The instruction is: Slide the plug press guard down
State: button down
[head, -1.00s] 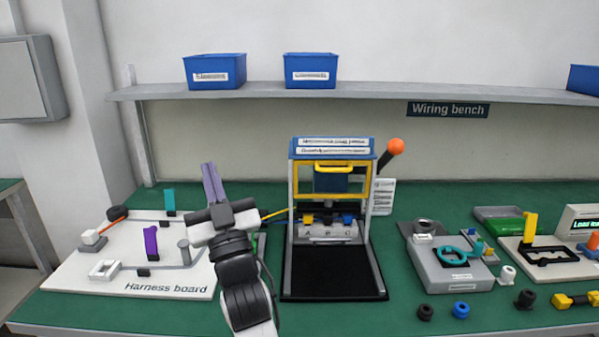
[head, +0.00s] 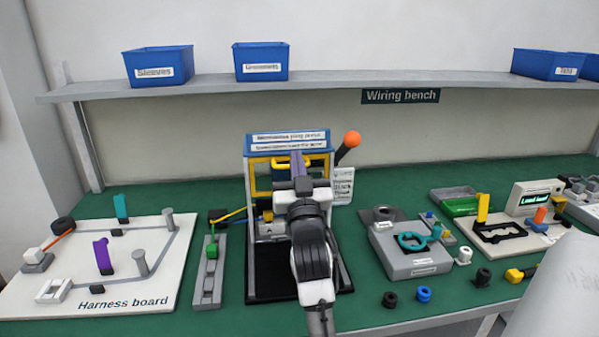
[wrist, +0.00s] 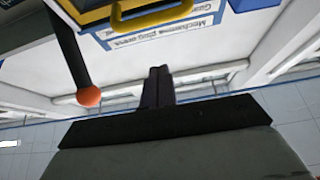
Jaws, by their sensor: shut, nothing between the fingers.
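The plug press (head: 250,190) stands mid-bench with a blue top and a black base plate. Its yellow guard (head: 259,178) is at the upper part of the frame, with the lower opening uncovered. The guard's yellow handle (head: 281,162) runs across its top and is partly hidden by my gripper. In the wrist view the handle (wrist: 150,20) shows at the top edge. My gripper (head: 296,155) is shut and empty, in front of the press near handle height. In the wrist view its fingers (wrist: 158,72) appear apart from the handle.
The press lever with an orange ball (head: 352,139) sticks up right of the press; the ball (wrist: 89,96) shows left in the wrist view. The harness board (head: 150,285) lies left. A grey fixture (head: 412,262) stands right. The shelf (head: 330,82) runs behind.

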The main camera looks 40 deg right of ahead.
jog(key=shift+h, duration=0.3)
jog(key=w+d+f, duration=0.1)
jog(key=w+f+p, duration=0.1)
jog(key=shift+w+d+f, duration=0.3)
jog(key=shift+w+d, duration=0.05)
jog(key=shift+f, duration=0.1)
notch_tip(320, 180, down, 7)
jog(key=b, duration=0.8)
jog(key=shift+f, duration=0.2)
jog(key=shift+r, duration=0.15)
